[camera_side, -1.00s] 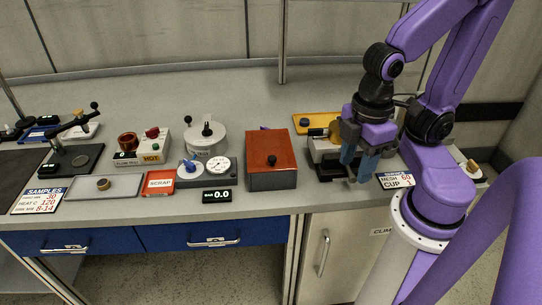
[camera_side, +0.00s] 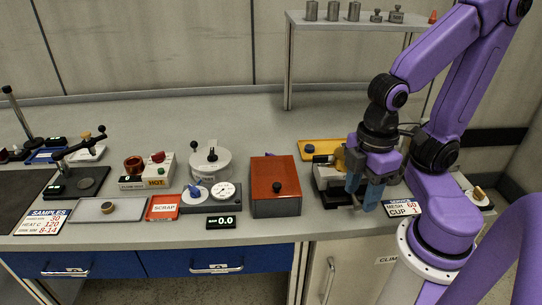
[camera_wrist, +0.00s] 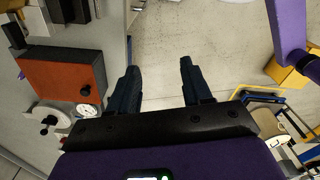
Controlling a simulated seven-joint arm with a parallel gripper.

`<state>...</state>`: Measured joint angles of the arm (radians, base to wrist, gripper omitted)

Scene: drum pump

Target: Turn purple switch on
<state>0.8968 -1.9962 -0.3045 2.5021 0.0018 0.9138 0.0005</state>
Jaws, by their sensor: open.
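A small purple piece (camera_side: 268,154) shows just behind the box with the orange-red lid (camera_side: 275,176). It may be the purple switch, but most of it is hidden by the box, so its state cannot be told. A bit of purple also shows at the box's far edge in the wrist view (camera_wrist: 21,75). My gripper (camera_side: 362,193) is to the right of the box, in front of the grey and black machine (camera_side: 328,176). In the wrist view my gripper (camera_wrist: 158,68) has its two fingers apart with only floor between them.
Left of the box are a gauge unit (camera_side: 226,191), a white round pot (camera_side: 210,165) and a 0.0 display (camera_side: 221,221). A yellow tray (camera_side: 316,149) lies behind the machine. A raised shelf (camera_side: 360,20) with metal weights stands at the back. The counter behind the box is clear.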

